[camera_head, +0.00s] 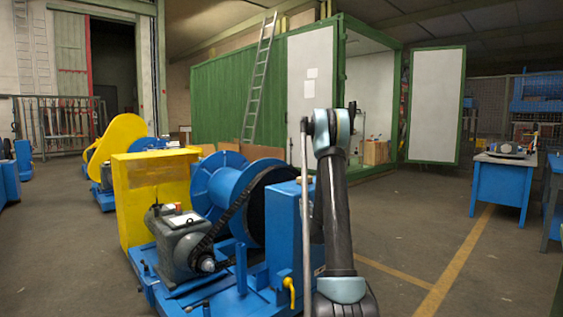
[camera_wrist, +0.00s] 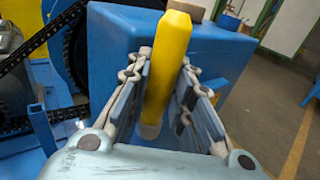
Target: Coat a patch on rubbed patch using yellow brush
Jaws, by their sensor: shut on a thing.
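My gripper (camera_wrist: 164,82) shows in the wrist view, its two jointed fingers on either side of a yellow brush (camera_wrist: 173,42). The fingers are shut on it. Only its thick yellow body and a pale lower end show; I cannot make out bristles. Behind it stands a blue housing (camera_wrist: 112,62), also in the head view (camera_head: 288,225). I cannot tell whether the brush touches it. In the head view my gripper is not clearly visible. I cannot pick out a rubbed patch for certain in either view.
A blue drum (camera_head: 222,190), a dark chain (camera_head: 228,212), a grey gearbox (camera_head: 180,245) and a yellow guard (camera_head: 130,205) stand left of my arm. A small tan thing (camera_wrist: 190,9) shows behind the brush. Open floor (camera_head: 415,225) lies right, with a blue table (camera_head: 497,187) beyond.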

